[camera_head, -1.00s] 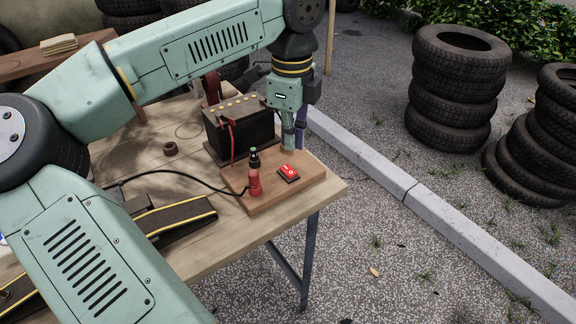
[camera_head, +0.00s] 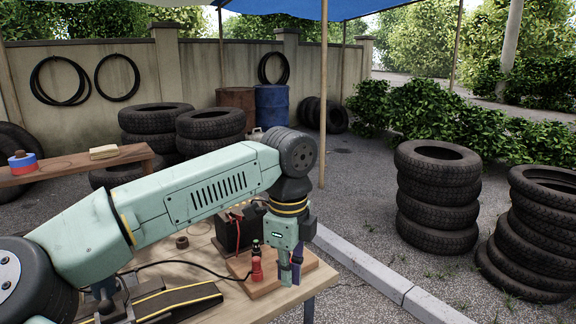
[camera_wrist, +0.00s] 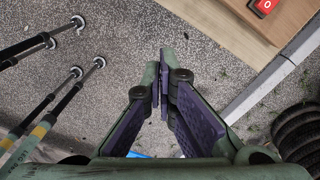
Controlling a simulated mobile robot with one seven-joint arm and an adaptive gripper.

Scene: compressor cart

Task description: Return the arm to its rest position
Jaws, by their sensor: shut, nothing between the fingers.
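My arm (camera_head: 205,195) reaches across the wooden table from the left. My gripper (camera_head: 290,284) hangs from its end, pointing down, and in the head view it covers part of the brown wooden board near the table's right end. In the wrist view, my gripper (camera_wrist: 163,88) has its purple-padded fingers together with nothing between them. Grey ground shows below the fingertips, and the table edge lies beyond them at the upper right.
A board (camera_head: 262,288) carries a red bottle-shaped item (camera_head: 257,268); a black battery (camera_head: 240,228) stands behind. A red switch (camera_wrist: 265,6) shows in the wrist view. Tyre stacks (camera_head: 437,200) stand right, beyond a kerb (camera_head: 372,274). Ground between is clear.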

